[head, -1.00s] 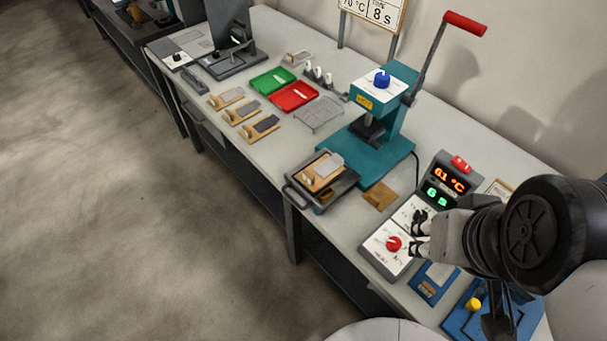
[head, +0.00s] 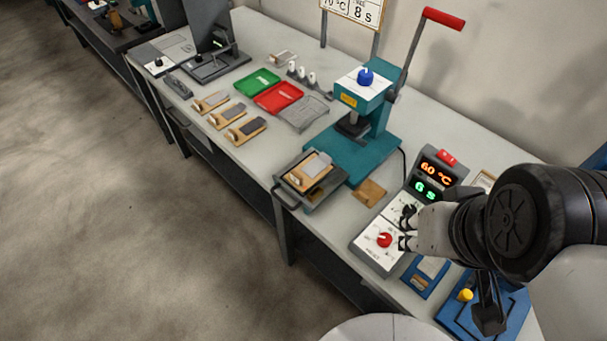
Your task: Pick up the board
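One wooden board with a grey piece on it (head: 309,172) lies in a dark handled tray (head: 325,190) at the base of the teal press. Three similar wooden boards with dark or grey pieces lie in a row near the table's front edge: one (head: 211,101), a second (head: 227,114) and a third (head: 246,131). I cannot tell which is meant. My gripper (head: 407,228) is over the control box, to the right of all the boards and apart from them. Its two dark fingertips look spread, with nothing seen between them.
The teal press (head: 365,135) with a red-handled lever stands behind the tray. The control box (head: 378,242) shows 60 °C and 6 s. Floor is clear in front.

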